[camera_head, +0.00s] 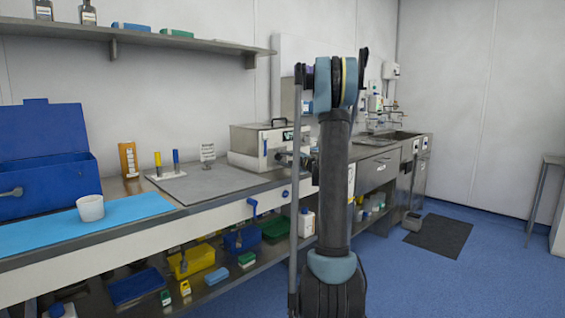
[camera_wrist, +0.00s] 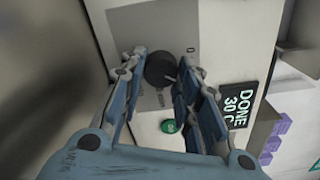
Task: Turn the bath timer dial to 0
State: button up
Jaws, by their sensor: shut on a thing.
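The bath (camera_head: 257,145) is a grey metal box with a lid and handle, standing on the counter behind my arm in the head view. In the wrist view its pale front panel (camera_wrist: 150,28) carries the round black timer dial (camera_wrist: 161,68). My gripper (camera_wrist: 160,76) has its two blue fingers on either side of the dial, shut on it. A light pointer mark shows at the dial's lower right edge. A printed "0" shows on the panel to the upper right of the dial. Other scale marks are hidden by the fingers. My arm hides part of the bath's front in the head view.
A green button (camera_wrist: 169,126) sits just below the dial, close to the fingers. A black display (camera_wrist: 238,105) reads "DONE" and "30 C". Purple blocks (camera_wrist: 276,137) lie to the right. A grey mat (camera_head: 210,183) and a white cup (camera_head: 91,208) are on the counter to the left.

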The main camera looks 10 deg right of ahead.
jog(key=n, duration=0.6)
jog(key=shift+s+n, duration=0.1)
jog(key=shift+n, duration=0.2)
dwell(0.4)
jog(key=o, duration=1.1)
jog(key=shift+f, duration=0.1)
jog(key=shift+c, duration=0.2)
jog(key=shift+s+d, duration=0.15)
jog(key=v, duration=1.1)
jog(key=shift+s+d, duration=0.1)
jog(key=shift+s, duration=0.05)
